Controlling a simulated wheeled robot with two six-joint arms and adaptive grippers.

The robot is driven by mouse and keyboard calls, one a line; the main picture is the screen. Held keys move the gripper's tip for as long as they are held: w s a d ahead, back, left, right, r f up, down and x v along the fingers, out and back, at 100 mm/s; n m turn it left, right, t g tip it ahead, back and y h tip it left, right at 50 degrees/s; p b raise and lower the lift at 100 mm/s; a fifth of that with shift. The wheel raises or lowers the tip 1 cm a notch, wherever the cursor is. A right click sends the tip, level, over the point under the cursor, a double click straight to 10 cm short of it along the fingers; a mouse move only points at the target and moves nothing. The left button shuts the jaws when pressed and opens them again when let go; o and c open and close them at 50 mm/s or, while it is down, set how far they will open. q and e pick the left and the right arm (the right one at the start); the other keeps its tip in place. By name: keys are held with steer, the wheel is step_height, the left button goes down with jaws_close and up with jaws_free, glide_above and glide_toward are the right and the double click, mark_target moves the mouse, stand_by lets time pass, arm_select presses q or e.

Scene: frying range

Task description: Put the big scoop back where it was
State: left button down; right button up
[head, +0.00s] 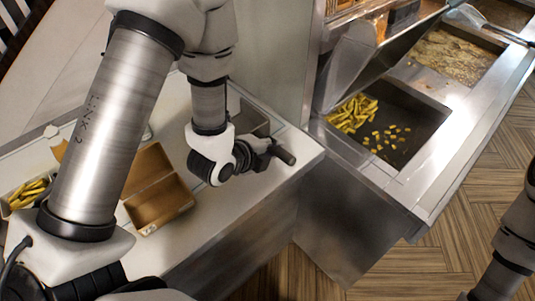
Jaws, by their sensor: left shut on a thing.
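My left gripper (262,154) is over the right end of the white counter, shut on the dark handle of the big scoop (286,155). The handle's end sticks out to the right of the fingers. A grey metal shape just behind the gripper may be the scoop's body; my wrist hides part of it, so I cannot tell whether it touches the counter. Only a link of my right arm shows at the lower right; its gripper is out of view.
An open brown box (157,190) and a container of fries (27,194) stand on the counter (225,207). Right of it, a steel fry station (412,187) holds fries (352,113) in a dark bin. Another utensil (467,14) lies at the upper right.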

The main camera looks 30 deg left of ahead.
mark_target(264, 132)
arm_select(q)
steer(key=shift+b+x, duration=0.75)
steer(key=shift+x, duration=0.1)
steer(key=shift+w+a+r+p, duration=0.3)
steer(key=shift+a+r+p, duration=0.1)
steer(key=shift+a+p, duration=0.15)
steer(key=shift+w+a+r+p, duration=0.3)
steer(key=shift+a+r+p, duration=0.15)
steer(key=shift+a, duration=0.1)
steer(key=shift+w+a+f+p, duration=0.15)
steer(key=shift+w+a, duration=0.2)
steer(key=shift+a, duration=0.2)
steer(key=shift+w+a+f+p, duration=0.15)
steer(key=shift+w+a, duration=0.2)
steer(key=shift+a, duration=0.2)
steer(key=f, duration=0.2)
steer(key=w+f+p, duration=0.1)
steer(key=shift+d+f, duration=0.3)
steer(key=shift+f, duration=0.15)
steer(key=shift+s+a, duration=0.15)
steer(key=shift+s, duration=0.05)
steer(key=c, duration=1.2)
jaws_free()
steer(key=shift+o, duration=1.2)
steer(key=shift+f, duration=0.1)
steer(key=shift+w, duration=0.1)
arm_select(e)
steer(key=shift+s+a+r, duration=0.2)
steer(key=shift+r, duration=0.1)
